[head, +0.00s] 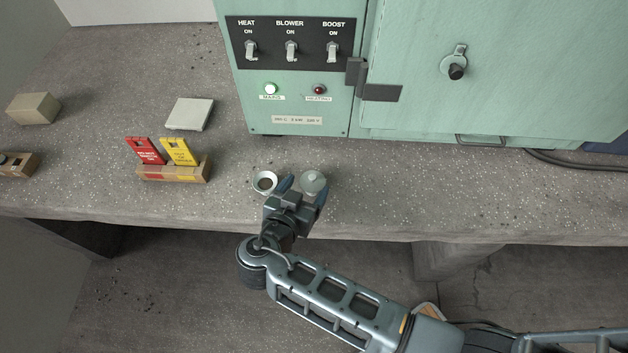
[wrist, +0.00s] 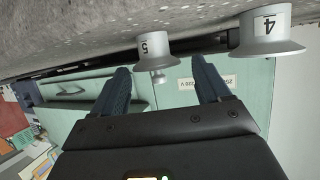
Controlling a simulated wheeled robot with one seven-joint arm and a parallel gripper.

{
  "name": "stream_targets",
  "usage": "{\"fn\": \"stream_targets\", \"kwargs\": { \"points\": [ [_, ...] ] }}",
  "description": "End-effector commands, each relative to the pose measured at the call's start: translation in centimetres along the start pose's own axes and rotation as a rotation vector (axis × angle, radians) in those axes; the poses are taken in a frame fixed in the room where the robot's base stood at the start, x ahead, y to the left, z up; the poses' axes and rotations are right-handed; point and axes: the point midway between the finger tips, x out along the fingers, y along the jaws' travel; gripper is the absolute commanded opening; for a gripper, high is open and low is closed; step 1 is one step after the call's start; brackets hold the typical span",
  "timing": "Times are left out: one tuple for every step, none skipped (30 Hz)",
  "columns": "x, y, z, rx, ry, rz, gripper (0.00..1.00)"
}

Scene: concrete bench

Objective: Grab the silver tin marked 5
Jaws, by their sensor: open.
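The silver tin marked 5 (wrist: 152,46) shows upside down in the wrist view, with a small knob on its lid. In the head view it appears to be the right-hand round tin (head: 313,181) near the bench's front edge. My gripper (head: 304,185) is open and empty, with its fingers pointing at this tin. In the wrist view the tin lies between the lines of the two fingertips (wrist: 161,64), seemingly just ahead of them. I cannot tell whether a finger touches it. The fingers partly cover it in the head view.
A second silver tin, marked 4 (wrist: 265,35), stands close to the left finger in the head view (head: 264,181). A green oven cabinet (head: 420,110) stands behind. A holder with red and yellow tags (head: 172,172) and a pale block (head: 189,113) lie left. Bench right of the tins is clear.

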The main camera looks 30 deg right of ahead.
Motion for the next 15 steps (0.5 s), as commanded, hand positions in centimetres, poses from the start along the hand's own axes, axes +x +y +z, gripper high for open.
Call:
{"fn": "stream_targets", "kwargs": {
  "points": [
    [0.6, 0.1, -0.3, 0.0, 0.0, 0.003, 0.76],
    [0.9, 0.2, -0.4, 0.0, 0.0, 0.004, 0.76],
    [1.5, 0.3, -0.5, 0.0, 0.0, 0.004, 0.76],
    [2.0, 0.4, -0.5, -0.001, 0.0, 0.005, 0.76],
    [2.5, 0.5, -0.6, -0.001, 0.0, 0.005, 0.76],
    [3.0, 0.5, -0.5, -0.001, 0.0, 0.004, 0.76],
    [3.4, 0.5, -0.4, 0.0, 0.0, 0.003, 0.76],
    [3.8, 0.4, -0.4, 0.0, 0.0, 0.002, 0.76],
    [4.2, 0.4, -0.3, 0.0, 0.0, 0.002, 0.76],
    [4.4, 0.4, -0.3, 0.0, 0.0, 0.002, 0.76],
    [4.6, 0.4, -0.3, 0.0, 0.0, 0.002, 0.76],
    [4.7, 0.4, -0.3, 0.0, 0.0, 0.001, 0.76],
    [4.8, 0.4, -0.2, 0.0, 0.0, 0.001, 0.76],
    [4.8, 0.4, -0.2, 0.0, 0.0, 0.0, 0.76],
    [4.8, 0.4, -0.2, 0.0, 0.0, 0.0, 0.76]
  ]
}}
